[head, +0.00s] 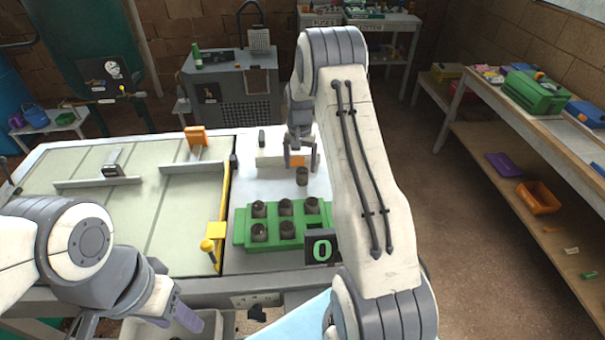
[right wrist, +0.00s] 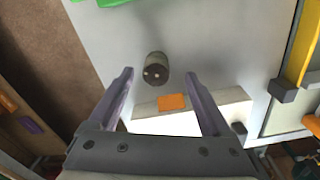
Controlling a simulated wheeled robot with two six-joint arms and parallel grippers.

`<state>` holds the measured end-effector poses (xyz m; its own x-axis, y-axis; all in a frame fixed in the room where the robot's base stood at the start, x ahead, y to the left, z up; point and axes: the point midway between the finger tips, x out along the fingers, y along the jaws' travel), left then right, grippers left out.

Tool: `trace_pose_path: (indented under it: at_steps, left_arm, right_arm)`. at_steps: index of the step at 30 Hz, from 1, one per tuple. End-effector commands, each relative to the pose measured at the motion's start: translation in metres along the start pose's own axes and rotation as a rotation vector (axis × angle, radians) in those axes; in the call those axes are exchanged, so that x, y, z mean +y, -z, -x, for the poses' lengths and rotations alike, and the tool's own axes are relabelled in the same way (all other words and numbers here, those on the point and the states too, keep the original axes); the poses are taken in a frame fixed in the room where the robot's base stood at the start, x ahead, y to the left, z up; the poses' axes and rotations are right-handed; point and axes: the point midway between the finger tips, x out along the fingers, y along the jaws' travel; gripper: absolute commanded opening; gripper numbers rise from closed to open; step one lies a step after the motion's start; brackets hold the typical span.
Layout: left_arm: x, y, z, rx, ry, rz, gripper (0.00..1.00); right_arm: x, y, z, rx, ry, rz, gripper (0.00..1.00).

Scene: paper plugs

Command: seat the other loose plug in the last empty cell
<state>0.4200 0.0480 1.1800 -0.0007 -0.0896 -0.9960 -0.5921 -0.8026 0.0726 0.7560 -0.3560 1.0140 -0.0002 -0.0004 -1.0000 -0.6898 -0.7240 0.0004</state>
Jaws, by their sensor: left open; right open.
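The loose plug (head: 302,177), a dark grey-brown cylinder, stands on the white worktop behind the green block (head: 240,230). My right gripper (head: 301,163) is open and empty, just behind and above the plug. In the right wrist view the plug (right wrist: 155,67) shows between and just beyond the open fingertips (right wrist: 160,74), apart from both. The green block holds several similar plugs (head: 285,207) in two rows. Its front right cell is partly hidden by my right arm, so I cannot clearly see inside it. My left gripper (head: 142,322) is open at the bottom left, far from the plugs.
A white box with an orange patch (right wrist: 172,102) lies beside the right gripper. A yellow rail (head: 224,195) and yellow post (head: 208,247) border the left panel. A pale bin (head: 145,328) is below the left gripper.

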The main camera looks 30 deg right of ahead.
Motion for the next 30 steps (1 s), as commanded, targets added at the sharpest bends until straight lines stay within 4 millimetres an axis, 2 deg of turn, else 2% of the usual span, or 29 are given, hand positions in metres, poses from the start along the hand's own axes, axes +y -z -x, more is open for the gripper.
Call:
trace_pose_path:
  at_steps: [1, 3, 7, 16, 20, 21, 22, 23, 30]
  left_arm:
    - [0.001, 0.001, 0.012, 0.0, 0.0, 0.0, 0.5]
    - [0.001, 0.001, 0.018, 0.001, 0.0, -0.001, 0.5]
    - [0.002, 0.001, 0.022, 0.001, 0.0, -0.002, 0.5]
    - [0.002, 0.001, 0.021, 0.0, 0.0, -0.003, 0.5]
    - [0.002, 0.001, 0.021, 0.0, 0.0, -0.003, 0.5]
    - [0.002, 0.001, 0.021, 0.0, 0.0, -0.003, 0.5]
    - [0.002, 0.001, 0.021, 0.0, 0.0, -0.003, 0.5]
    - [0.002, 0.001, 0.021, 0.0, 0.0, -0.003, 0.5]
    - [0.002, 0.001, 0.021, 0.0, 0.0, -0.003, 0.5]
  right_arm:
    - [0.003, 0.001, -0.004, -0.005, -0.002, -0.002, 0.82]
    - [0.005, 0.002, -0.014, -0.005, -0.002, -0.002, 0.82]
    - [0.005, 0.002, -0.032, -0.003, -0.001, -0.001, 0.82]
    - [0.006, 0.004, -0.038, 0.0, 0.0, -0.003, 0.82]
    - [0.006, 0.004, -0.038, 0.0, 0.0, -0.003, 0.33]
    - [0.006, 0.004, -0.038, 0.0, 0.0, -0.003, 0.17]
    - [0.006, 0.004, -0.038, 0.0, 0.0, -0.003, 0.06]
    - [0.006, 0.004, -0.038, 0.0, 0.0, -0.003, 0.0]
    - [0.006, 0.004, -0.037, 0.0, 0.0, -0.003, 0.0]
